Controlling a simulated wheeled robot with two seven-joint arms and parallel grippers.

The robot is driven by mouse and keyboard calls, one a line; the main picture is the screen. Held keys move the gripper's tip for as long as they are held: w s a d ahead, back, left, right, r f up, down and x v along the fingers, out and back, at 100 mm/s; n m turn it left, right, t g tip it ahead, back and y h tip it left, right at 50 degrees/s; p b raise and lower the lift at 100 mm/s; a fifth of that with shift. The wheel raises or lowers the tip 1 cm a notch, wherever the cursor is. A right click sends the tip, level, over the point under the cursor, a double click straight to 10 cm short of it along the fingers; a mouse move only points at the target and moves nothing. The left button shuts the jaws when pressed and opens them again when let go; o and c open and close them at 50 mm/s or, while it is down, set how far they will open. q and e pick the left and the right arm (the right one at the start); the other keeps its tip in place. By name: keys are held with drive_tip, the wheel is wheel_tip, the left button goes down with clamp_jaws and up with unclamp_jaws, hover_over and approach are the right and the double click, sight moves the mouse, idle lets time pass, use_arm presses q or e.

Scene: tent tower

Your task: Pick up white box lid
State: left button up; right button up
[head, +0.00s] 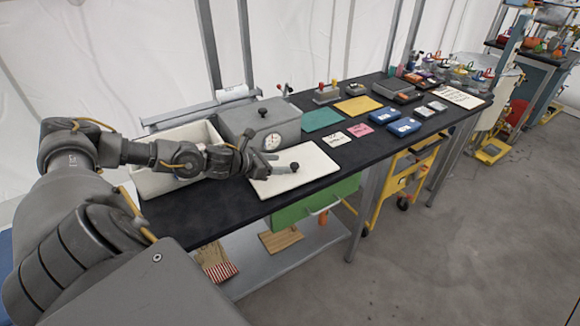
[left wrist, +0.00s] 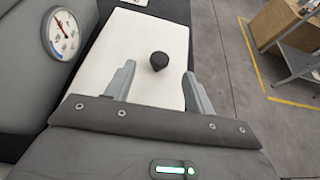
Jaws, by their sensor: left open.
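The white box lid (head: 312,168) lies flat on the black table top, near its front edge. A small dark knob (head: 294,167) stands on it. In the left wrist view the lid (left wrist: 150,90) fills the middle, and its knob (left wrist: 159,61) is just ahead of the fingertips. My left gripper (head: 272,163) is open, above the left part of the lid. In the left wrist view its two fingers (left wrist: 160,80) are spread on either side of the knob's line, apart from it. The white open box (head: 180,136) stands to the left, partly behind my arm. My right gripper is not in view.
A grey case with a gauge (head: 262,123) stands right behind the lid. A green sheet (head: 321,120), cards and blue boxes (head: 403,127) lie farther right on the black table (head: 215,205). A green drawer (head: 315,202) hangs under the front edge.

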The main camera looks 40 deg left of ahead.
sight(295, 164)
use_arm(q)
drive_tip(key=shift+w+d+p, duration=0.15)
drive_tip(key=shift+w+p, duration=0.1)
drive_tip(key=shift+p, duration=0.05)
drive_tip(key=p+x, duration=0.2)
drive_tip(key=x, duration=0.2)
drive_tip(key=shift+w+f, duration=0.25)
drive_tip(key=shift+w, duration=0.05)
drive_tip(key=shift+c, duration=0.6)
drive_tip(key=c, duration=1)
drive_tip(key=shift+c, duration=0.2)
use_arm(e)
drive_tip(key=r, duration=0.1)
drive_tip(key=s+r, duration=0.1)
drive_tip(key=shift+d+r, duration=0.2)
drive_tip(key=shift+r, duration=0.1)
use_arm(q)
drive_tip(key=shift+r, duration=0.1)
